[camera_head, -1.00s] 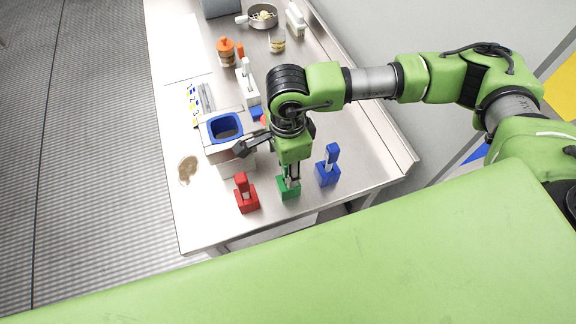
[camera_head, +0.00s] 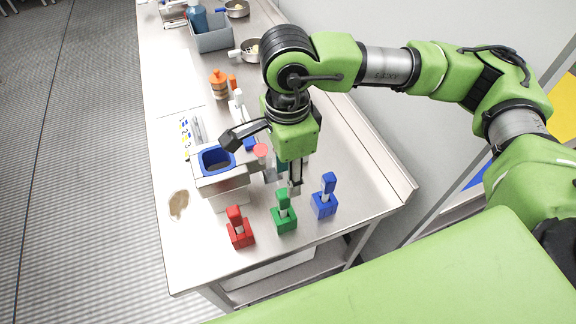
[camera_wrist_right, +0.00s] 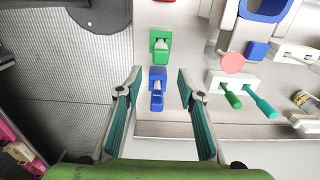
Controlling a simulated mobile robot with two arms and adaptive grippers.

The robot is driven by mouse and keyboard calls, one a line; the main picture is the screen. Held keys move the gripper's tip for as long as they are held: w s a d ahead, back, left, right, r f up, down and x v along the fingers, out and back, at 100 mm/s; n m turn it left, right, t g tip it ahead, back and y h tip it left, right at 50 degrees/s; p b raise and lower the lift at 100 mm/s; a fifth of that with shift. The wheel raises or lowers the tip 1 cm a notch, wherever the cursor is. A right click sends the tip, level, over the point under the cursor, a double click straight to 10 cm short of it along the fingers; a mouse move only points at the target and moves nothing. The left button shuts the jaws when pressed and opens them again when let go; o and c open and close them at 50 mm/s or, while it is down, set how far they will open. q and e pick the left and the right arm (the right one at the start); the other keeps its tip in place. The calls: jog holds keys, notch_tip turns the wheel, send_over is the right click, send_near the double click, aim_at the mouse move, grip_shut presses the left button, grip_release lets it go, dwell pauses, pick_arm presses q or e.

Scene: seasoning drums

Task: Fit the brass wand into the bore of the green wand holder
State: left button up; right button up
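The green wand holder (camera_head: 284,224) stands near the front edge of the table, between two similar holders. A green-handled wand (camera_head: 283,196) stands in it, roughly upright; I see no brass part, so its shaft and seating depth are hidden. The holder also shows in the right wrist view (camera_wrist_right: 159,57). My right gripper (camera_head: 296,190) points down behind the green holder, apart from it. My left gripper is in neither view.
A red holder (camera_head: 240,236) and a blue holder (camera_head: 324,208) flank the green one. A white rack (camera_wrist_right: 218,80) with green and teal handles lies close to the right finger. A blue-rimmed container (camera_head: 217,160) stands left of the gripper.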

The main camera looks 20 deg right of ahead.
jog(key=shift+r+b, duration=0.3)
jog(key=shift+r, duration=1.75)
jog(key=shift+s+f, duration=0.1)
jog(key=shift+s, duration=0.05)
